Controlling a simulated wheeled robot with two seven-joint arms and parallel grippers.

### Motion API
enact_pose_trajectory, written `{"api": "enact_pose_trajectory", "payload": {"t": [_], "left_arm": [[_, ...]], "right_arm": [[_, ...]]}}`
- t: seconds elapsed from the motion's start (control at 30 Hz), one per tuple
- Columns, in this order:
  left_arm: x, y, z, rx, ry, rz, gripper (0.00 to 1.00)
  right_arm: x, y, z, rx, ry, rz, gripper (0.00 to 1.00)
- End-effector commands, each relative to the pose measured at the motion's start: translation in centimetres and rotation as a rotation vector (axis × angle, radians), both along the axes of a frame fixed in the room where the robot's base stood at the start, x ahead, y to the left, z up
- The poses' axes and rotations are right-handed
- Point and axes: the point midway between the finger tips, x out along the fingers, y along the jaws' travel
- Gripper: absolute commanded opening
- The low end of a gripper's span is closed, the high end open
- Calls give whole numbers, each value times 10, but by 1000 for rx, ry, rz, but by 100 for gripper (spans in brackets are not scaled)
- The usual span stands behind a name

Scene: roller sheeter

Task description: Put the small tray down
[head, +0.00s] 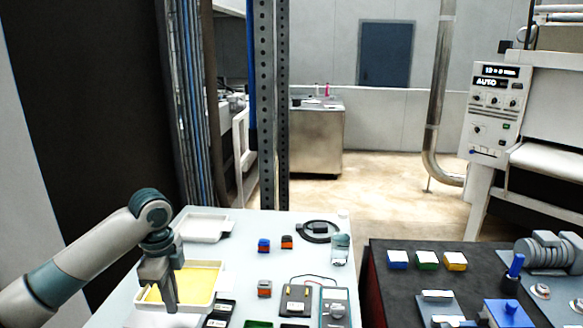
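A white tray with a yellow inside (208,298) is on the light table at the lower left. A smaller-looking, empty white tray (203,238) lies flat behind it, near the table's far left edge. My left gripper (168,304) points down at the yellow tray's left front part, and its fingers overlap the front rim in the picture. The fingers are seen nearly edge-on, so I cannot tell whether they grip the rim or only hang over it. The gripper hides part of this tray. My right gripper is out of view.
Small blue (263,246) and orange (287,242) blocks, a black cable coil (318,231), a clear jar (340,249) and a meter (335,307) stand on the light table. A dark bench (385,275) with parts adjoins on the right. A perforated post (265,110) rises behind.

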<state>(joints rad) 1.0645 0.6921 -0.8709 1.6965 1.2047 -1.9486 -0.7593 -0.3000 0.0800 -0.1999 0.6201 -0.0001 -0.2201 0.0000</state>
Motion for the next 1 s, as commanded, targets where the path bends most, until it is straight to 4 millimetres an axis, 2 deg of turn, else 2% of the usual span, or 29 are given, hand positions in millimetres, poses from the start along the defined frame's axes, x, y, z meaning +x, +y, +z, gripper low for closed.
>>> {"api": "enact_pose_trajectory", "payload": {"t": [0.47,1.0], "left_arm": [[-42,-34,0,-3,-14,464,0],[-108,-68,-5,-10,-12,1059,0]], "right_arm": [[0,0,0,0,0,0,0],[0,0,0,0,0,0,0]]}}
